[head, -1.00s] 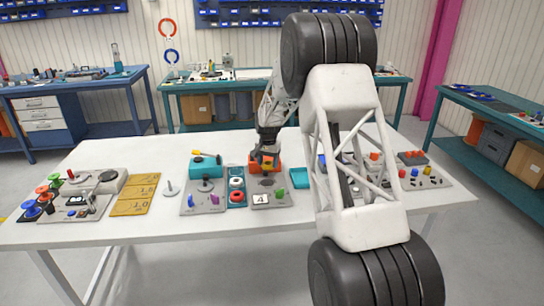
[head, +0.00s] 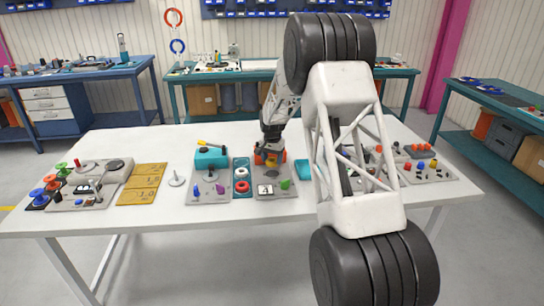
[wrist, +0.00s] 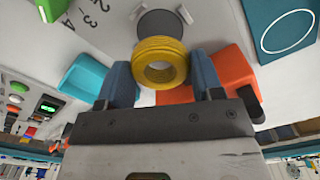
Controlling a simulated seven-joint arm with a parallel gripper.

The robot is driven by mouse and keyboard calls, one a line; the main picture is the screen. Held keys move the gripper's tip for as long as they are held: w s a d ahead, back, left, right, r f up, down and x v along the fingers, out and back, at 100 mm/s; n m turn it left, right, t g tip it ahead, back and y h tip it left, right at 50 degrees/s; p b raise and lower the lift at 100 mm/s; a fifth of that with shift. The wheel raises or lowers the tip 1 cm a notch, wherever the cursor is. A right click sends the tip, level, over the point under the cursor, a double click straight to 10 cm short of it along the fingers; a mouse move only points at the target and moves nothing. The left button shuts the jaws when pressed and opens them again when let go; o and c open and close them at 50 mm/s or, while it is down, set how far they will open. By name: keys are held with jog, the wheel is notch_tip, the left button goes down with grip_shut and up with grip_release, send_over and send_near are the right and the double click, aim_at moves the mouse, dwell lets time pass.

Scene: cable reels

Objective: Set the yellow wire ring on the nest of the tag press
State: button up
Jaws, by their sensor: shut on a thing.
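My gripper (wrist: 163,82) is shut on the yellow wire ring (wrist: 160,48), which sits between the two blue fingers in the wrist view. Just beyond the ring is a dark round nest (wrist: 160,22) on a light grey plate, partly covered by the ring. The ring appears above the nest; I cannot tell the exact gap. The tag press's orange body (wrist: 236,70) is close behind and beside one finger. In the head view my gripper (head: 269,154) is at the orange press, above its grey base (head: 291,189), and the ring is hard to make out.
A turquoise tray (wrist: 90,78) lies beside the press. On the other side, a teal panel (head: 241,195) holds rings, next to a turquoise press (head: 211,159) with a yellow lever. Small coloured pegs stand on the bases. The table front (head: 200,223) is clear.

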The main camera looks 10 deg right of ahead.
aim_at(272, 174)
jog(key=shift+f, duration=1.25)
jog(key=shift+f, duration=0.15)
jog(key=shift+f, duration=1.05)
jog(key=o, duration=1)
notch_tip(272, 174, up, 8)
